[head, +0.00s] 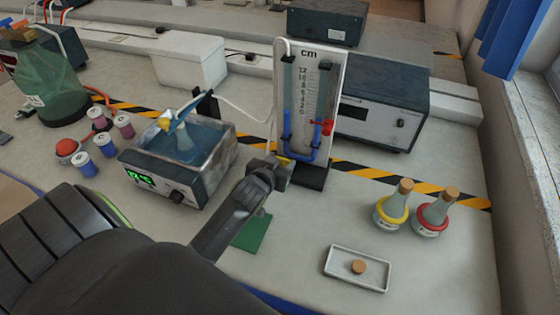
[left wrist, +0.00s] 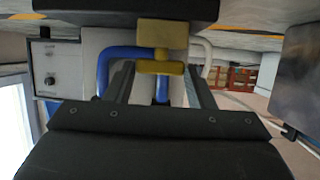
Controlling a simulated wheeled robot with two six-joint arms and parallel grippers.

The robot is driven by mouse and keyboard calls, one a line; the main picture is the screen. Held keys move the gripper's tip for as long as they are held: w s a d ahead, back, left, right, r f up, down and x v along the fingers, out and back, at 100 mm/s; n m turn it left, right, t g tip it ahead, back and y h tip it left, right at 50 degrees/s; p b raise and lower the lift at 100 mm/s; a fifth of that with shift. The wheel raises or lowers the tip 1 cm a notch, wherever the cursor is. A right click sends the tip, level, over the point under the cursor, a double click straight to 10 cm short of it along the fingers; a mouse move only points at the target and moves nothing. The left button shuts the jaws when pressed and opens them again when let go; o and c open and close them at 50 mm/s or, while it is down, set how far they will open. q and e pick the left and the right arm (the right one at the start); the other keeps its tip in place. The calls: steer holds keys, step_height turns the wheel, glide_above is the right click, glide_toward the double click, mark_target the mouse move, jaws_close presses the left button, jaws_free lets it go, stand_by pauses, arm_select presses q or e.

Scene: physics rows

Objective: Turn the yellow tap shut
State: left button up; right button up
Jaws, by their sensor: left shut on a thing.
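The yellow tap (head: 284,161) sits low on the blue U-tube of the upright gauge board marked "cm" (head: 313,62). In the left wrist view the yellow tap (left wrist: 160,67) shows as a bar lying across the blue tube (left wrist: 118,53). My left gripper (head: 275,168) is at the tap, in front of the board's lower left. Its two fingers (left wrist: 160,88) stand either side of the tap and are shut on it. The gripper partly hides the tap in the head view. A red tap (head: 326,128) is on the right limb. My right gripper is out of view.
A water bath (head: 190,165) with a flask stands left of the gripper. A grey instrument (head: 385,105) is behind the board. Two corked flasks (head: 392,210) (head: 433,214) and a white tray (head: 340,262) with a cork are to the right.

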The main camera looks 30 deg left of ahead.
arm_select(q)
steer(key=shift+a+r+m+h+p, duration=0.1)
steer(key=shift+a+m+h+p, duration=0.15)
steer(key=shift+m+h+p, duration=0.4)
steer(key=shift+a+m+h+b, duration=0.1)
steer(key=shift+m+h+b, duration=0.3)
steer(key=shift+m+h, duration=0.35)
steer(key=h+b, duration=0.1)
steer(key=m+h+b, duration=0.1)
steer(key=b, duration=0.1)
steer(key=shift+a+f+m, duration=0.15)
steer(key=shift+f+m, duration=0.15)
steer(key=shift+a+r+m+h+b, duration=0.1)
steer(key=shift+m+h+b, duration=0.3)
steer(key=shift+h+b, duration=0.5)
steer(key=shift+r+b, duration=0.15)
steer(key=shift+b, duration=0.2)
steer(key=o, duration=1)
steer(key=shift+g, duration=0.3)
